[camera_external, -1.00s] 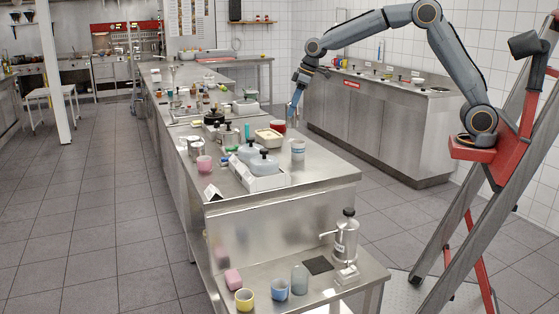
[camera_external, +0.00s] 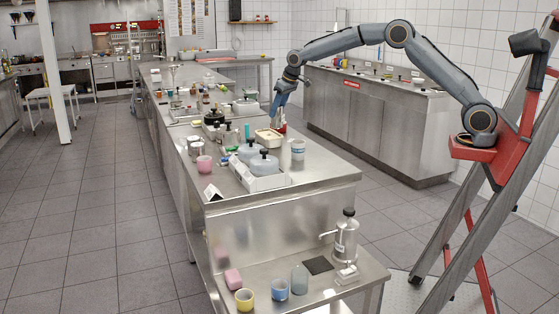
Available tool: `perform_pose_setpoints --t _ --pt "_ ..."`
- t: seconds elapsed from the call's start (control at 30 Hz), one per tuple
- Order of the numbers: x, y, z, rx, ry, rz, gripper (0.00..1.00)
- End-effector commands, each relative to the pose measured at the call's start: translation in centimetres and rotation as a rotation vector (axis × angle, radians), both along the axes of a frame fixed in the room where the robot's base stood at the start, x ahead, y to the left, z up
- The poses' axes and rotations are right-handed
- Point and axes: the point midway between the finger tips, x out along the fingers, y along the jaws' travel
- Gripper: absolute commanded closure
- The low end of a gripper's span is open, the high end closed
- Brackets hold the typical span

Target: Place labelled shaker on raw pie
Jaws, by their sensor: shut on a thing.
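My gripper (camera_external: 275,113) points down over the far-right edge of the long steel counter, just behind a pale rectangular dish with a tan filling (camera_external: 268,136), which looks like the raw pie. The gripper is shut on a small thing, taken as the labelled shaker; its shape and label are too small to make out. A red cup (camera_external: 281,127) stands behind the dish, partly covered by my gripper. I cannot tell whether the held thing touches anything.
Lidded grey containers in a white tray (camera_external: 265,182) and a white cup with a blue band (camera_external: 298,150) stand nearer. A pale upright shape (camera_external: 285,156) is between them. Bottles and pots crowd the counter's left side. The counter's near right corner (camera_external: 325,172) is clear.

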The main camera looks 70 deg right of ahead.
Motion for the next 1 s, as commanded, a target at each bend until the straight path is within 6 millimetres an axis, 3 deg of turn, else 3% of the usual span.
perform_pose_setpoints --t 0.3,0.7,0.73,0.8,1.0 --pt "-0.1 0.0 -3.5 0.0 0.002 0.001 0.85" --pt "0.0 0.0 -4.2 0.001 0.0 0.001 0.85" --pt "0.0 0.0 -4.1 0.001 0.0 0.001 0.54" --pt "0.0 0.0 -4.1 0.001 0.0 0.001 0.42" --pt "0.0 0.0 -4.1 0.001 0.0 0.001 0.4"
